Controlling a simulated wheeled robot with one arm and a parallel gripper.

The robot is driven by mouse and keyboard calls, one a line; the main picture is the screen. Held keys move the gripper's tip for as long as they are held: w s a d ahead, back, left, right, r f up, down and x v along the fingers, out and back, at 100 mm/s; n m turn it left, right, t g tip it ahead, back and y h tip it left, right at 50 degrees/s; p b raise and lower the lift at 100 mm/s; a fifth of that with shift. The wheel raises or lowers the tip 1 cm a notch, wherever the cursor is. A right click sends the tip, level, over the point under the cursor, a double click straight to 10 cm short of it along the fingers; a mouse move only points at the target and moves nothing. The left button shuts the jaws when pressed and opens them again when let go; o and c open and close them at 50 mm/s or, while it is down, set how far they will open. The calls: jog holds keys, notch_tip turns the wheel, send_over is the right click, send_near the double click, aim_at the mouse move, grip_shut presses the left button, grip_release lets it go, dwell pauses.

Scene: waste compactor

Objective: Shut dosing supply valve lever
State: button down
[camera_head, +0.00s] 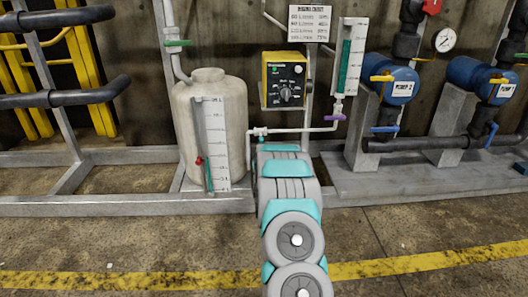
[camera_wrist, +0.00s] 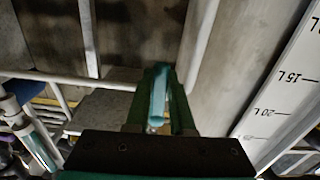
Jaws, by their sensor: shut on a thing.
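A teal lever (camera_wrist: 158,92) stands between the green fingers of my gripper (camera_wrist: 161,80) in the wrist view, and the fingers are closed on it. In the head view a small cyan valve (camera_head: 260,132) sits on the thin white pipe (camera_head: 295,130), just right of the tank and right above my arm. My arm hides my gripper and part of the pipe there. I cannot tell the lever's angle to its pipe.
The cream tank (camera_head: 208,100) with a white level scale (camera_head: 216,140) stands close on the left. A yellow dosing pump (camera_head: 285,80) is above. A clear column (camera_head: 349,55) with a purple valve (camera_head: 335,117) is to the right, before blue pumps (camera_head: 395,80). The front floor is open.

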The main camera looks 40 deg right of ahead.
jog(key=shift+w+a+m, duration=0.1)
jog(key=shift+a+m, duration=0.1)
jog(key=shift+m, duration=0.1)
dwell(0.4)
jog(key=c, duration=0.8)
grip_release()
jog(key=shift+v, duration=3.9)
